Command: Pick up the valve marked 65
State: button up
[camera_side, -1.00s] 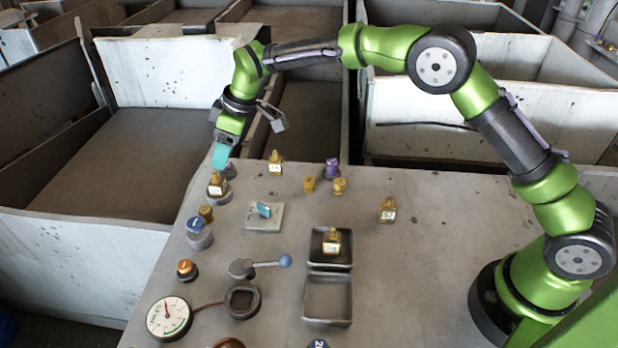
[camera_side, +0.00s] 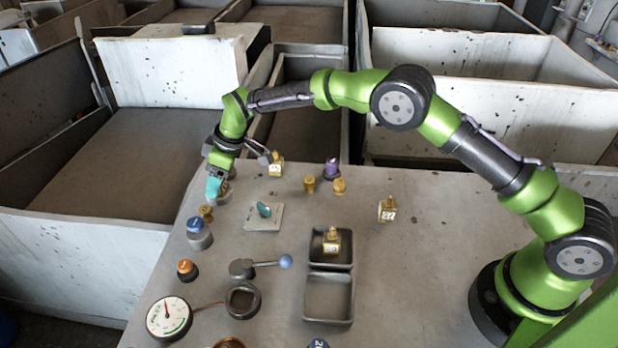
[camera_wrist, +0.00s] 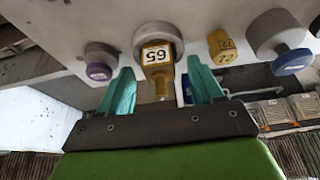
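The valve marked 65 (camera_wrist: 158,58) is brass with a white label, which appears upside down in the wrist view. It sits in a round grey holder (camera_wrist: 140,38). My gripper (camera_wrist: 160,68) is open, with one teal finger on each side of the valve. A gap shows on both sides, so the fingers do not appear to be closed on it. In the side view my gripper (camera_side: 214,188) is low at the table's far left, and its fingers hide most of the valve.
A purple-topped knob (camera_wrist: 99,71) is left of the valve in the wrist view. A brass cylinder (camera_wrist: 222,46) and a blue-topped knob (camera_wrist: 285,50) are to the right. Other brass valves (camera_side: 277,165) (camera_side: 387,210) stand on the table, and one (camera_side: 332,243) is in a dark tray (camera_side: 328,298).

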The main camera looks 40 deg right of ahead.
grip_shut()
jog(key=shift+r, duration=0.1)
